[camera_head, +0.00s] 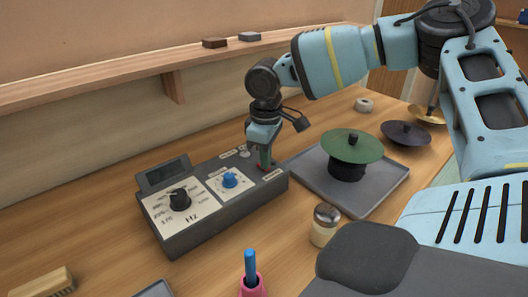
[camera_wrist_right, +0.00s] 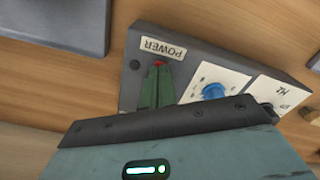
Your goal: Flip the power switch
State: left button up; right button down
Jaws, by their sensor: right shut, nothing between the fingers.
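The grey control box (camera_head: 225,207) stands on the wooden table, with a black Hz knob (camera_head: 180,199), a blue knob (camera_head: 230,181) and a small screen. In the right wrist view, a POWER label (camera_wrist_right: 163,48) sits at one end of the box (camera_wrist_right: 131,62). A small red part, which looks like the power switch (camera_wrist_right: 160,63), shows just beyond my fingertips. My right gripper (camera_head: 265,163) is shut and empty, pointing down at the box's right end; its green fingers (camera_wrist_right: 157,85) also show in the wrist view. They hide most of the switch, so its position and any contact cannot be told. My left gripper is not in view.
A grey tray (camera_head: 305,183) holding a stand with a green disc (camera_head: 352,146) is right of the box. A jar (camera_head: 324,225), a pink cup (camera_head: 252,287) and a brush (camera_head: 42,283) are nearer. A wooden shelf (camera_head: 120,77) runs along the wall behind.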

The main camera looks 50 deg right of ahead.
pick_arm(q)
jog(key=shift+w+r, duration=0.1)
